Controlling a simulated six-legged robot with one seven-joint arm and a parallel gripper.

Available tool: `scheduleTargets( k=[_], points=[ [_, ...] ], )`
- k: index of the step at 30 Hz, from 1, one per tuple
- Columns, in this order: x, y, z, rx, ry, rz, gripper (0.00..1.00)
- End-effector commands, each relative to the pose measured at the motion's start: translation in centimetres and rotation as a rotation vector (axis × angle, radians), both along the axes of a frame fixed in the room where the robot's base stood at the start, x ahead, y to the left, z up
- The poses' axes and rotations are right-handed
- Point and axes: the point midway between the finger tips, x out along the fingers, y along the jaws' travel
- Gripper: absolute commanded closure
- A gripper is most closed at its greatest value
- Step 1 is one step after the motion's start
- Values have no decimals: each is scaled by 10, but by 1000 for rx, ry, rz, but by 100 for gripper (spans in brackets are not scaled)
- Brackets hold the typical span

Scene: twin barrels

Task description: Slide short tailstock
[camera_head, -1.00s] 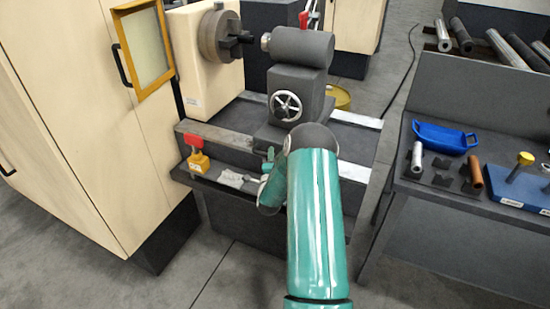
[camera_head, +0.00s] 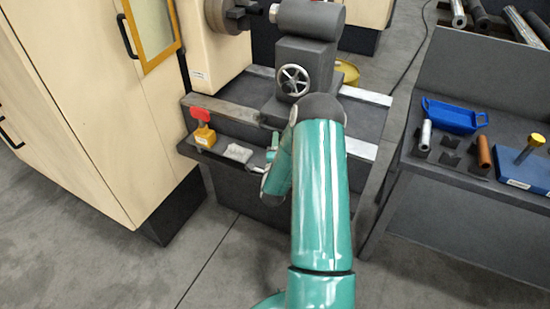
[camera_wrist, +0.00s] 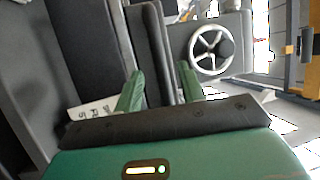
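The tailstock (camera_head: 302,52) is a dark grey block with a horizontal cylinder on top, standing on the lathe bed. A silver spoked handwheel (camera_head: 292,80) is on its near face; it also shows in the wrist view (camera_wrist: 212,50). My gripper (camera_wrist: 160,90) has two green fingers spread apart. A dark upright plate or edge (camera_wrist: 152,45) shows between and beyond them; I cannot tell whether they touch it. In the head view my gripper is low in front of the tailstock, left of my arm and largely hidden by it.
The chuck (camera_head: 225,15) faces the tailstock from the left. A front shelf holds a yellow block with a red top (camera_head: 202,130) and a pale rag (camera_head: 238,153). A bench with a blue tray (camera_head: 455,116) stands right. The floor in front is clear.

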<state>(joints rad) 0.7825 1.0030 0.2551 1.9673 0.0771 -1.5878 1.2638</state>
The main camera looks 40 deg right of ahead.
Motion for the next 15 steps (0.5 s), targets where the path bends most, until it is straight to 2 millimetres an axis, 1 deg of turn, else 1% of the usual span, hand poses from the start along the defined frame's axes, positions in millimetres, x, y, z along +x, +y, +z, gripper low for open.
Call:
scheduleTargets(
  k=[1, 3, 7, 10, 15],
  points=[
    [-8, 9, -3, 2, 2, 2, 60],
    [-19, 19, -5, 2, 3, 3, 60],
    [-37, 37, -10, 1, 2, 3, 60],
    [-46, 46, -12, 1, 2, 3, 60],
    [-54, 52, -14, 0, 0, 2, 60]
  ],
)
